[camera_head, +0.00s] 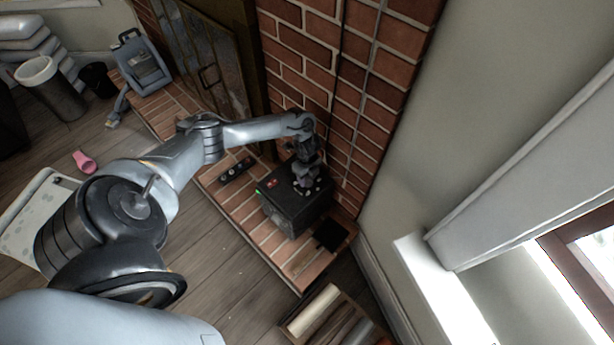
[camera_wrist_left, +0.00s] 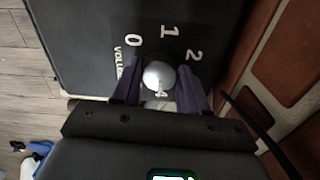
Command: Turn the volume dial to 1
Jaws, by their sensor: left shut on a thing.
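The black speaker box (camera_head: 290,212) stands on the brick hearth by the brick wall. In the left wrist view its dark top panel (camera_wrist_left: 85,50) shows the printed marks 0, 1 and 2 and part of the word "VOLUME". The round pale volume dial (camera_wrist_left: 158,75) sits between the two fingers of my left gripper (camera_wrist_left: 160,88), which is shut on it. A small white mark shows on the dial's lower side; which number it points at I cannot tell. In the head view my left gripper (camera_head: 306,183) reaches down onto the box top and hides the dial. My right gripper is not in view.
A red item (camera_head: 272,183) shows on the box top. A dark strip with round knobs (camera_head: 236,171) lies on the hearth to the left, and a flat black item (camera_head: 331,235) to the right. The brick wall (camera_head: 310,60) rises close behind the box.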

